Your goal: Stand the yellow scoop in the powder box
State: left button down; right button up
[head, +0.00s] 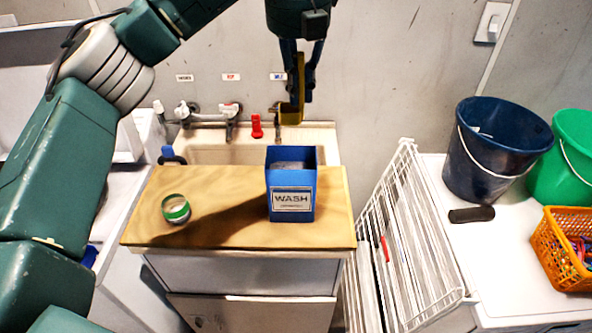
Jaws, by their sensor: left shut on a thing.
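A blue powder box (304,187) with a white "WASH" label stands upright and open-topped on a wooden board (235,232). Greyish contents show inside its mouth. The yellow scoop (292,112) hangs upright from my left gripper (301,90), which is shut on it. The scoop's wider end is at the bottom, above and behind the box in the picture, apart from it. The gripper covers part of the scoop's handle. My right gripper is not in view.
A green-banded tin (176,208) stands on the board left of the box. Behind are a sink (215,154), taps (229,112) and a red bottle (257,127). At right are a white drying rack (410,240), a dark blue bucket (497,150), a green bucket (570,160) and an orange basket (556,262).

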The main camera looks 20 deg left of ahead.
aim_at(297, 122)
pick_arm(q)
notch_tip(297, 122, down, 14)
jog(key=p, duration=0.4)
jog(key=shift+s+f, duration=0.1)
notch_tip(297, 122, down, 4)
jog(key=shift+f+p, duration=0.1)
jog(key=shift+p, duration=0.7)
jog(key=shift+f, duration=0.1)
jog(key=shift+f+b, duration=0.25)
jog(key=shift+b, duration=0.1)
jog(key=c, duration=2)
grip_release()
jog(key=shift+r, duration=0.1)
jog(key=shift+r+p, duration=0.3)
jog(key=shift+p, duration=0.1)
jog(key=r+b, duration=0.1)
jog(key=r, duration=0.2)
jog(key=s+r+b, duration=0.1)
jog(key=r+b, duration=0.1)
jog(key=r, duration=0.2)
jog(key=r+b, duration=0.2)
jog(key=r, duration=0.2)
jog(key=shift+s+d, duration=0.1)
jog(key=shift+s, duration=0.15)
jog(key=shift+r, duration=0.35)
